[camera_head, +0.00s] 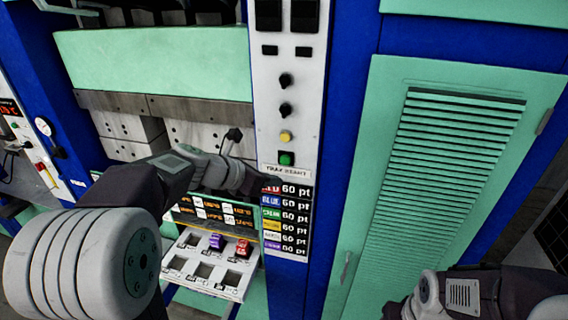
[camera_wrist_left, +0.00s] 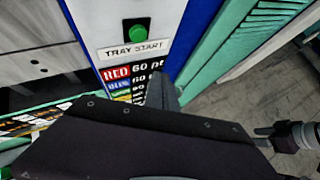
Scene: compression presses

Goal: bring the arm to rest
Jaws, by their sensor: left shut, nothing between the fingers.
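My left arm comes in from the left in the head view and reaches across to the press's control column. My left gripper (camera_head: 272,184) is in front of the column, just below the green tray start button (camera_head: 286,158) and beside the top of the colour price list (camera_head: 288,216). In the left wrist view its narrow fingers (camera_wrist_left: 160,90) are shut with nothing between them, over the list and below the green button (camera_wrist_left: 138,32). I cannot tell whether the fingertips touch the panel. My right arm shows at the lower right of the head view; its gripper is not visible.
A white tray (camera_head: 228,282) with square slots holds a purple piece (camera_head: 216,241) and a red piece (camera_head: 243,247). Black knobs (camera_head: 285,80) and a yellow button (camera_head: 286,136) sit higher on the column. A green louvred door (camera_head: 372,150) stands to the right.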

